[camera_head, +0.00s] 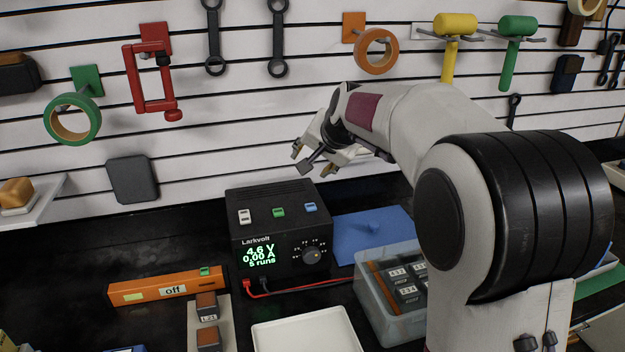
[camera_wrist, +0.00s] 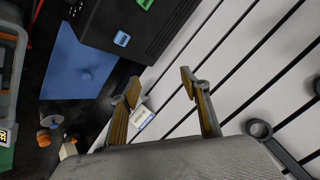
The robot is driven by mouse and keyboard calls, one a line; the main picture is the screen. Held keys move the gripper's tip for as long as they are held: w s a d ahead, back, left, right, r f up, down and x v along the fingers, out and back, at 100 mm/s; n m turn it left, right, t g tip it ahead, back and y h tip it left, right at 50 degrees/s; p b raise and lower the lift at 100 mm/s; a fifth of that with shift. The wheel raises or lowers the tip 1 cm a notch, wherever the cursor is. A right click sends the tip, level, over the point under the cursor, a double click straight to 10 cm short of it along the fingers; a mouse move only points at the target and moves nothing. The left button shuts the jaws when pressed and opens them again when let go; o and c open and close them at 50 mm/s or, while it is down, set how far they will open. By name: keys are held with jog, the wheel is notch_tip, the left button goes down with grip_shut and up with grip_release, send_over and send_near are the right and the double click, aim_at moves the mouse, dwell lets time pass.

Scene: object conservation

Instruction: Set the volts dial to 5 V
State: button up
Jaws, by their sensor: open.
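The black Larkvolt power supply (camera_head: 280,225) stands at the back of the bench in the head view. Its display (camera_head: 258,255) reads 4.6 V, 0.00 A and 5 runs. The round dial (camera_head: 312,255) sits on its front to the right of the display, with marks around it. My gripper (camera_head: 312,158) is above and a little to the right of the supply, near the wall, apart from it. In the wrist view my gripper (camera_wrist: 160,82) is open with nothing between its fingers.
A blue mat (camera_head: 372,236) with a blue knob-like piece lies right of the supply. A clear bin (camera_head: 385,305) stands in front of it. Red and black leads (camera_head: 300,289) run from the supply's front. Tools hang behind.

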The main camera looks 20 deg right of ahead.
aim_at(312, 257)
jog(key=s+a+f+n, duration=0.1)
jog(key=f, duration=0.1)
jog(key=s+a+f+n+g, duration=0.1)
jog(key=s+f, duration=0.1)
jog(key=s+a+f+n+g+h, duration=0.1)
jog(key=a+f, duration=0.1)
jog(key=shift+s+f, duration=0.25)
jog(key=shift+s, duration=0.05)
jog(key=s+a+f+n+g+h, duration=0.1)
jog(key=s+f+n+g+h, duration=0.1)
jog(key=s+f+n+h, duration=0.2)
notch_tip(312, 257, down, 3)
jog(key=s+n, duration=0.1)
jog(key=s, duration=0.2)
jog(key=shift+a+n+g, duration=0.25)
jog(key=shift+n+g, duration=0.05)
jog(key=shift+w+d+f, duration=0.1)
jog(key=shift+f, duration=0.15)
jog(key=shift+x, duration=3.7)
jog(key=c, duration=1.1)
